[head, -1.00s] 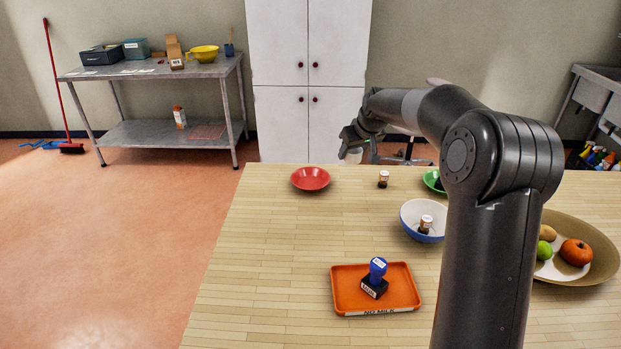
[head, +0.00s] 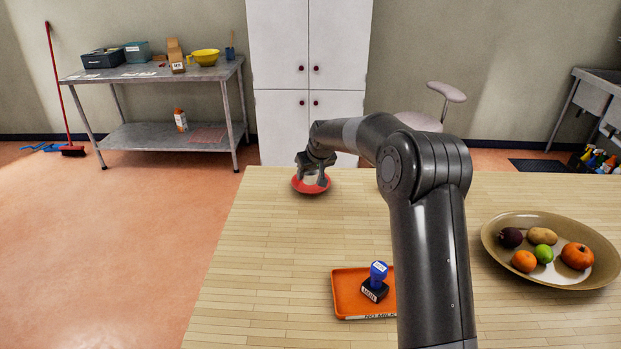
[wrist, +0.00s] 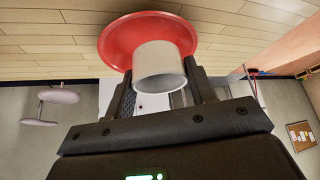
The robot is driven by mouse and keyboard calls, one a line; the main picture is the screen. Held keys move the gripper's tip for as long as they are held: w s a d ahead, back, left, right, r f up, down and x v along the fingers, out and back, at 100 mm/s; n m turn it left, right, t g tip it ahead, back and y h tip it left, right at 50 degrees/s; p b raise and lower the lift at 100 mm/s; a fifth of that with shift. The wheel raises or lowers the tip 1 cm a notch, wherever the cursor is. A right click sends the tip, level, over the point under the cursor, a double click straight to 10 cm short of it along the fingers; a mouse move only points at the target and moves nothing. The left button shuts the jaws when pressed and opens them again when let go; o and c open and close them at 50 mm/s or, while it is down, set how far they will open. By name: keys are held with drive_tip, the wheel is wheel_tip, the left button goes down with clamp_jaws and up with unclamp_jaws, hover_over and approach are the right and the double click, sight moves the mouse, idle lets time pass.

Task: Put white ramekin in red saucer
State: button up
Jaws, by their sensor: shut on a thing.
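The red saucer (head: 299,187) lies at the far left of the wooden table; it also shows in the wrist view (wrist: 115,40). My gripper (head: 313,172) is right over the saucer. In the wrist view my gripper (wrist: 160,95) has its two fingers on either side of the white ramekin (wrist: 160,68), shut on it. The ramekin appears in front of the saucer's middle in the wrist view. I cannot tell whether its base touches the saucer. In the head view the ramekin is mostly hidden between the fingers.
A large tan bowl (head: 500,255) of fruit is at the right. My arm hides part of the table between them. The table's left part is bare.

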sight(310, 180)
drive_tip(key=shift+f, duration=1.05)
drive_tip(key=shift+f, duration=0.4)
drive_tip(key=o, duration=1)
drive_tip(key=shift+f, duration=0.1)
